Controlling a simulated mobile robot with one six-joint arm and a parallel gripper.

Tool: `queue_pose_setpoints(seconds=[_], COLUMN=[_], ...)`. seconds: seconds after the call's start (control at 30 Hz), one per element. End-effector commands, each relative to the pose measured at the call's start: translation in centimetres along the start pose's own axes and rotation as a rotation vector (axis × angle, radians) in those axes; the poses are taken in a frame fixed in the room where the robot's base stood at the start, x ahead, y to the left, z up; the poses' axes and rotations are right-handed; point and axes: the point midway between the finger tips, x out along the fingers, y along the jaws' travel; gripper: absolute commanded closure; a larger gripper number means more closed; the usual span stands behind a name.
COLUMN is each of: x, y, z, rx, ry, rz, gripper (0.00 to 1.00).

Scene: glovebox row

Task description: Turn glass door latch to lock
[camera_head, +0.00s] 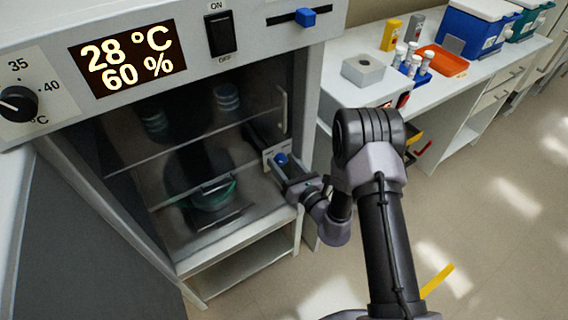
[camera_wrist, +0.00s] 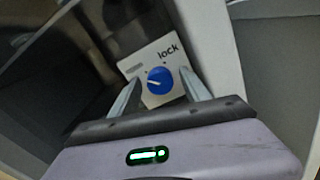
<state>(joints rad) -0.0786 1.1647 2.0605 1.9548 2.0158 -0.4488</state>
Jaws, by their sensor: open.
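The glass door (camera_head: 190,160) closes the front of the incubator. Its latch is a round blue knob (camera_wrist: 160,80) with a white pointer line, on a pale plate (camera_wrist: 150,58) marked "lock" at the upper right. The pointer lies toward the left, not toward the word. In the head view the blue knob (camera_head: 281,159) shows at the door's right edge. My gripper (camera_wrist: 160,92) is open, with one finger on each side of the knob; I cannot tell whether they touch it. In the head view my gripper (camera_head: 284,166) reaches the plate from the right.
Above the door are a dial (camera_head: 18,103), a display (camera_head: 122,58) reading 28 °C and 60 %, a power switch (camera_head: 221,34) and a blue slider (camera_head: 305,17). A vertical handle (camera_head: 283,108) stands above the latch. A bench (camera_head: 345,93) with labware is at the right.

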Motion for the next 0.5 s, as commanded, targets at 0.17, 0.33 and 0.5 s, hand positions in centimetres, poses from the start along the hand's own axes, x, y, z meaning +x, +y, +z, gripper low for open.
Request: queue_pose_setpoints(seconds=[0.17, 0.33, 0.5], x=[-0.03, -0.04, -0.04], y=[-0.01, 0.0, 0.0], z=[0.0, 0.0, 0.02], rx=[0.0, 0.0, 0.007], ry=[0.0, 0.0, 0.0], rz=[0.0, 0.0, 0.0], gripper=[0.7, 1.0, 1.0])
